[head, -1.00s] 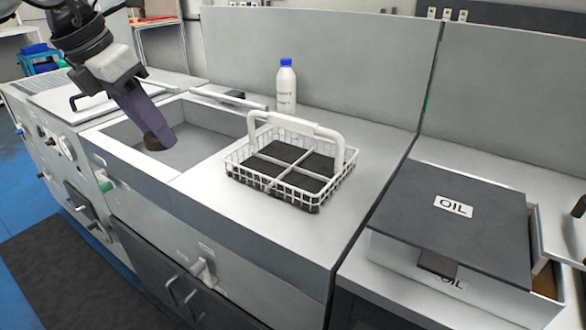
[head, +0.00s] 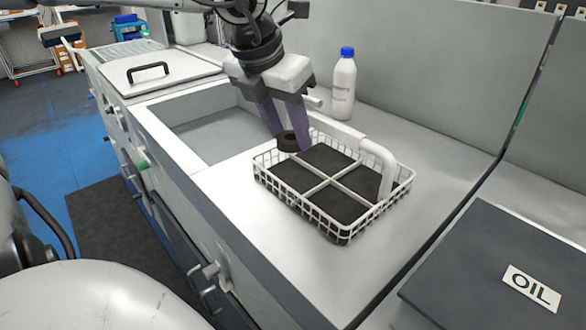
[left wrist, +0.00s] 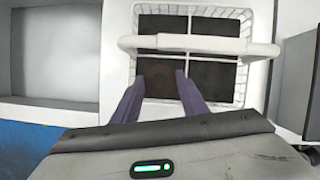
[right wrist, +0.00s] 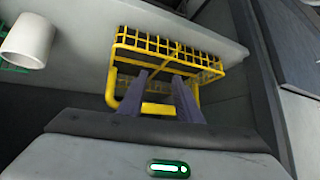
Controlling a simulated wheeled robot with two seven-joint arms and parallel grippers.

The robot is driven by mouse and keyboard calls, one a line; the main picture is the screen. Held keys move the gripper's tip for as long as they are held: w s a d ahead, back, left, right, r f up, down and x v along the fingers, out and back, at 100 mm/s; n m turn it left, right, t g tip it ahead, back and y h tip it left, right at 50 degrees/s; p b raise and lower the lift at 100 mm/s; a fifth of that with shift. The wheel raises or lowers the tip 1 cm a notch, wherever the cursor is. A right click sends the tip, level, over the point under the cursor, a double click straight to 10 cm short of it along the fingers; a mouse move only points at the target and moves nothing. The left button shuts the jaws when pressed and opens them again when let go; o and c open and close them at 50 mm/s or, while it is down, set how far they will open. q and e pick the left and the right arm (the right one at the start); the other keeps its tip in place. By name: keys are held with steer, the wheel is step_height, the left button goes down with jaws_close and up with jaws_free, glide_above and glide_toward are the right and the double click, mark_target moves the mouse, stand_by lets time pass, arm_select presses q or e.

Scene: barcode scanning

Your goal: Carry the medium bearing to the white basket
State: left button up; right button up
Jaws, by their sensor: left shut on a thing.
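The medium bearing, a dark brown ring (head: 288,142), is held between the fingertips of my left gripper (head: 289,143), which is shut on it. It hangs above the left end of the white wire basket (head: 345,232), apart from its floor. The basket has dark compartment floors, white dividers and a raised white handle. In the left wrist view, the basket (left wrist: 252,22) lies under the fingers (left wrist: 160,82), and the bearing is hard to make out against the dark floor. My right gripper (right wrist: 160,77) is open and empty, pointing toward a yellow wire basket.
A white bottle with a blue cap (head: 343,85) stands behind the white basket. A sunken basin (head: 205,135) lies to its left, and a dark OIL box (head: 500,265) to the right. The yellow basket (right wrist: 165,50) and a white cup (right wrist: 28,40) show in the right wrist view.

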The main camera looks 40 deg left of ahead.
mark_target(293, 179)
arm_select(q)
step_height(293, 179, down, 8)
steer(key=shift+b, duration=0.3)
steer(key=shift+f+b, duration=0.25)
steer(key=shift+b, duration=0.1)
steer(key=o, duration=1.1)
steer(key=shift+r, duration=0.15)
steer(key=shift+r+p, duration=0.2)
steer(key=shift+p, duration=0.25)
steer(key=v, duration=1.1)
steer(key=shift+s+r+p, duration=0.2)
steer(key=shift+r+p, duration=0.15)
steer(key=shift+p, duration=0.05)
